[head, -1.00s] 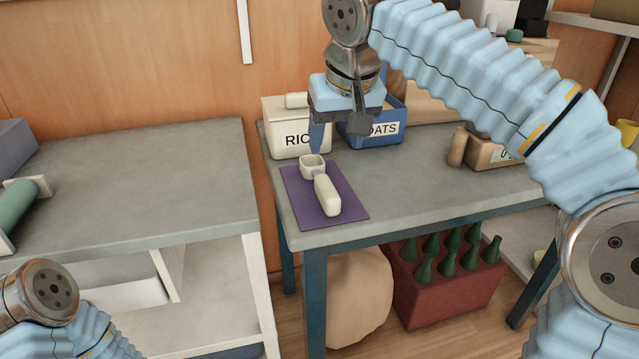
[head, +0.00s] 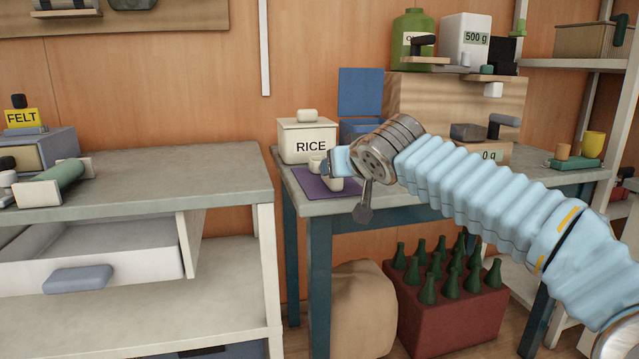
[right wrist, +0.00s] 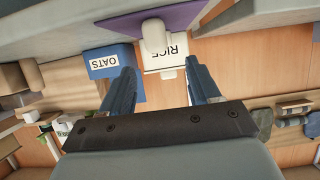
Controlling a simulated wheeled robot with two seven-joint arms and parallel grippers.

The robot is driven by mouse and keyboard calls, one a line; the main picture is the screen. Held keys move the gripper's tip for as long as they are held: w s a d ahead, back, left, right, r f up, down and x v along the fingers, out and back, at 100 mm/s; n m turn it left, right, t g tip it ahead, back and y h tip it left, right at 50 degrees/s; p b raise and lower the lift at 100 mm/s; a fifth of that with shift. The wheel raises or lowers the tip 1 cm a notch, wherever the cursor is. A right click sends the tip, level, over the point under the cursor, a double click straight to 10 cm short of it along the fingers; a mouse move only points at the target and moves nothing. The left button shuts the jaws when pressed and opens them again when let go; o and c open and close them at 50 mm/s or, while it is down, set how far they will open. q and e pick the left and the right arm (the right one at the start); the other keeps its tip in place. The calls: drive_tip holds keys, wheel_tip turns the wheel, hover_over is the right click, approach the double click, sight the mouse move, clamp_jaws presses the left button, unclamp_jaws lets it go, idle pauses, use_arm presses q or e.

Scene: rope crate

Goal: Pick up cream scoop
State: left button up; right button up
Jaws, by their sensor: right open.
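The cream scoop (head: 333,184) lies on a purple mat (head: 309,186) at the front left of the grey table; my right gripper partly hides it in the head view. In the right wrist view the scoop (right wrist: 153,35) shows ahead of the gap between the fingers, not gripped. My right gripper (head: 332,166) is level and beside the scoop in the head view. It also shows open and empty in the right wrist view (right wrist: 160,78), with its two blue fingers apart. My left gripper is out of view.
A RICE box (head: 307,140) stands behind the mat, with a blue OATS box (right wrist: 106,62) beside it. A grey bench (head: 150,180) with an open drawer stands to the left. A red crate of green bottles (head: 450,325) sits under the table.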

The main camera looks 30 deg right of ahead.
drive_tip(key=p+x, duration=0.1)
drive_tip(key=x, duration=0.9)
drive_tip(key=shift+d, duration=0.1)
drive_tip(key=shift+s, duration=0.1)
clamp_jaws()
